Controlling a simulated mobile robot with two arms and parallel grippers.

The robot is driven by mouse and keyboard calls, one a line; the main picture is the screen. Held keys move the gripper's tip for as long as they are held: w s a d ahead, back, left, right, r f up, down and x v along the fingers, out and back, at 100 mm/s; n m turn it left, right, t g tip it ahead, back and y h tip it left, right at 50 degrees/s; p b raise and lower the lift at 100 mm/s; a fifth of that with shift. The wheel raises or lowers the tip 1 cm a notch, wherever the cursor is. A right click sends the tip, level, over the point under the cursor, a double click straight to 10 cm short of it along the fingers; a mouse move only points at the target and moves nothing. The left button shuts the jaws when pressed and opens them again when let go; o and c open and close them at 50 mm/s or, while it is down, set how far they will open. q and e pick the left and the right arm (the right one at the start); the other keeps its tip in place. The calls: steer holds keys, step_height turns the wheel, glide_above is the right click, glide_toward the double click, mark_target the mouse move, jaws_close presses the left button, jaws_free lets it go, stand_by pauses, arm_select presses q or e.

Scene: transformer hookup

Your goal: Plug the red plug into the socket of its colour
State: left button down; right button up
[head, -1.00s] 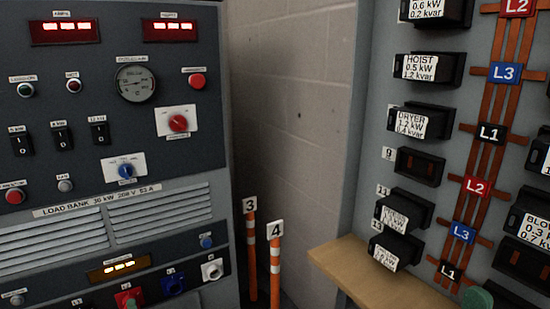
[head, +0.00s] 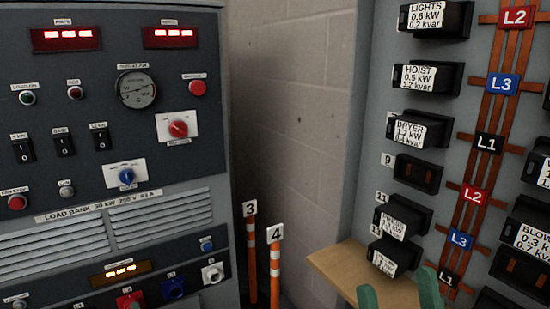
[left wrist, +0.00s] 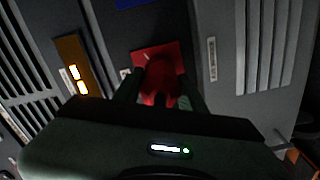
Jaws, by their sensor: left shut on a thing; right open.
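The red plug (left wrist: 160,88) is between the fingers of my left gripper (left wrist: 160,100) in the left wrist view, and the gripper is shut on it. The plug is in front of the red socket (left wrist: 150,58), whose red plate shows around and above it. I cannot tell whether the plug is seated or just in front. In the head view the red socket (head: 130,300) sits at the bottom edge of the load bank, partly cut off. The left gripper is not seen there. My right gripper (head: 398,295) is open and empty at the bottom edge, only its green fingertips showing.
A blue socket (head: 174,288) and a white socket (head: 213,272) sit right of the red one on the load bank (head: 190,215). A wooden ledge (head: 335,262) and the breaker panel (head: 375,120) are at right. Two striped posts (head: 274,270) stand between.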

arm_select(q)
steer(key=shift+a+r+m+p, duration=0.1)
steer(key=shift+m+p, duration=0.35)
steer(key=shift+m, duration=0.55)
steer(key=c, duration=0.7)
jaws_free()
steer(key=shift+c, duration=0.2)
arm_select(e)
steer(key=w+f+g, duration=0.2)
steer(key=w, duration=0.1)
steer(key=w+f+g, duration=0.1)
steer(key=shift+w+a+h, duration=0.2)
steer(key=shift+a+h, duration=0.15)
steer(key=shift+h, duration=0.05)
arm_select(q)
steer(key=shift+p+v, duration=0.55)
steer(key=shift+v, duration=0.35)
steer(key=shift+p+v, duration=0.45)
steer(key=shift+v, duration=0.4)
steer(key=shift+p+v, duration=0.4)
steer(key=shift+v, duration=0.4)
arm_select(e)
steer(key=w+f+g+h, duration=0.2)
steer(key=w+f+g, duration=0.3)
steer(key=f, duration=0.5)
steer(key=shift+f+g+h, duration=0.25)
steer(key=shift+g+h, duration=0.05)
steer(key=shift+g, duration=0.6)
